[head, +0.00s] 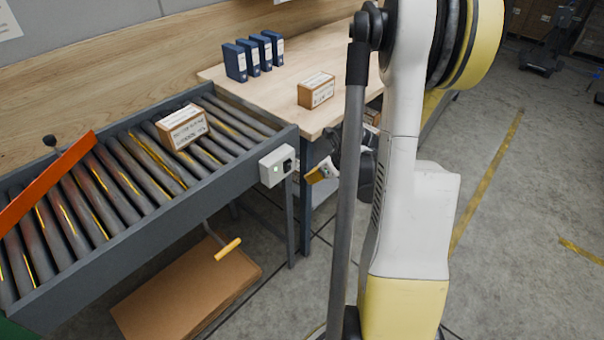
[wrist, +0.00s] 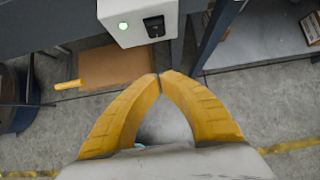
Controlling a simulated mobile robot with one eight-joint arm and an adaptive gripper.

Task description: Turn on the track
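The track is a roller conveyor (head: 128,170) with dark rollers in a grey frame, on the left in the head view. A white control box (head: 272,170) with a green light and a dark switch (head: 287,166) is fixed to its near right corner. The box (wrist: 128,20) and its dark switch (wrist: 154,26) also show at the top of the wrist view, with the green light lit. My gripper (wrist: 160,76) has its yellow fingertips together, with nothing between them, below the switch in the picture. In the head view my gripper (head: 318,174) is just right of the box, apart from it.
A carton (head: 183,127) sits on the rollers, with an orange bar (head: 48,180) across them further left. A wooden table (head: 290,98) behind holds blue binders (head: 254,56) and another carton (head: 316,90). Flat cardboard (head: 185,292) and a yellow-handled tool (head: 228,249) are below the conveyor.

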